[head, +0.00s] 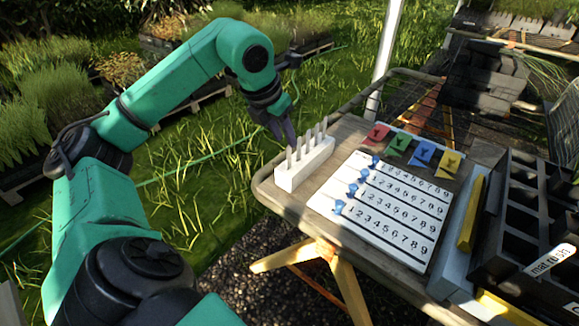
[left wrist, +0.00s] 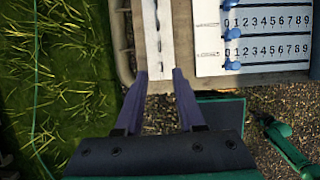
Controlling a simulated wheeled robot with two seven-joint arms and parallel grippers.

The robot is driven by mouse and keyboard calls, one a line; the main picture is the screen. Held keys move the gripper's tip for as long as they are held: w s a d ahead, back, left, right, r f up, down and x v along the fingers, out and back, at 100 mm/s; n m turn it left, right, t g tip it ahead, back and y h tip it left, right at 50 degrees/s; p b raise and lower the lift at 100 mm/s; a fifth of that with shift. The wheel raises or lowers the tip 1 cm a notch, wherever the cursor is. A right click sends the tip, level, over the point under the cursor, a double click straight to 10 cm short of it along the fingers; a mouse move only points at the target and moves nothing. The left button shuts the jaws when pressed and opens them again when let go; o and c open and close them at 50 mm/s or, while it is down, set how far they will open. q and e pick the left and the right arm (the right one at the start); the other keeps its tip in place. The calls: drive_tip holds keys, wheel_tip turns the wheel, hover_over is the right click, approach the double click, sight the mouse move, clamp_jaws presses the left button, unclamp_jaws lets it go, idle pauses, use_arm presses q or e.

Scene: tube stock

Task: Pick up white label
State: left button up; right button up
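Several thin white labels (head: 308,138) stand upright in a row in a white block (head: 290,181) at the table's left edge. In the left wrist view the block (left wrist: 151,50) runs away from me, with the labels seen from above as small marks. Another white label with dark lettering (head: 550,260) lies at the black crate on the right. My right gripper is not in view.
A white board with number rows and blue sliders (head: 385,205) lies right of the block on the wooden table (head: 262,186). Coloured cards (head: 422,153) lie behind it. A black compartment crate (head: 520,170) stands at the right. Grass is left of the table.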

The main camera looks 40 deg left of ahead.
sight(289, 164)
use_arm(q)
drive_tip(key=x, duration=0.3)
drive_tip(key=shift+w+f, duration=0.15)
clamp_jaws()
idle(1.1)
